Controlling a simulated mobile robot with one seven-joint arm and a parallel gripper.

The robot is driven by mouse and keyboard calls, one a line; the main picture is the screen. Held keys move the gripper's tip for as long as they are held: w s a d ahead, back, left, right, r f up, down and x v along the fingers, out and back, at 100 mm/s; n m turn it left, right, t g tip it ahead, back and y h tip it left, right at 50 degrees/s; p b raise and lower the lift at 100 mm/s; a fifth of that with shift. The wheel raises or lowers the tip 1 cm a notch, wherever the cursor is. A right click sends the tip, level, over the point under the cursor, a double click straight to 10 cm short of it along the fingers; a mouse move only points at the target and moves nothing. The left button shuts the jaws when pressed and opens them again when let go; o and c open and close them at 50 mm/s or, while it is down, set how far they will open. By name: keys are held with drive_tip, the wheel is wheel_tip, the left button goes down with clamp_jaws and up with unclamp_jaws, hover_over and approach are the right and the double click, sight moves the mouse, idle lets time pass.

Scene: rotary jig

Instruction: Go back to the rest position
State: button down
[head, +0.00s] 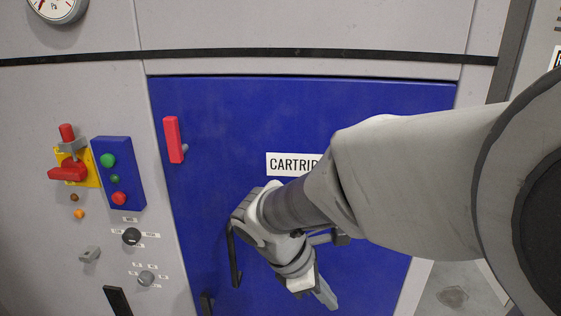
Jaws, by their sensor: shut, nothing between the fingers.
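My gripper (325,295) is at the lower middle of the head view, in front of a blue door. Its fingers point down and to the right, are shut and hold nothing that I can see. My grey arm reaches in from the right edge and hides part of the blue door (215,120) and part of its white label (285,164), which reads "CARTRID". The door looks closed in its frame. A black handle (234,262) on the door shows just left of my gripper; I cannot tell whether they touch.
A red handle (173,140) sits at the door's upper left. On the grey panel to the left are a red lever on a yellow plate (92,170), a blue button box (118,172), knobs (131,237) and a gauge (58,8). Floor (455,295) shows at the lower right.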

drive_tip(key=s+d+r+m+t+y, duration=0.4)
drive_tip(key=s+r+m, duration=0.4)
drive_tip(key=m, duration=0.9)
drive_tip(key=shift+s+d+r+y, duration=0.4)
drive_tip(key=shift+d+r+y, duration=0.1)
drive_tip(key=shift+d+y, duration=0.4)
drive_tip(key=shift+a, duration=0.25)
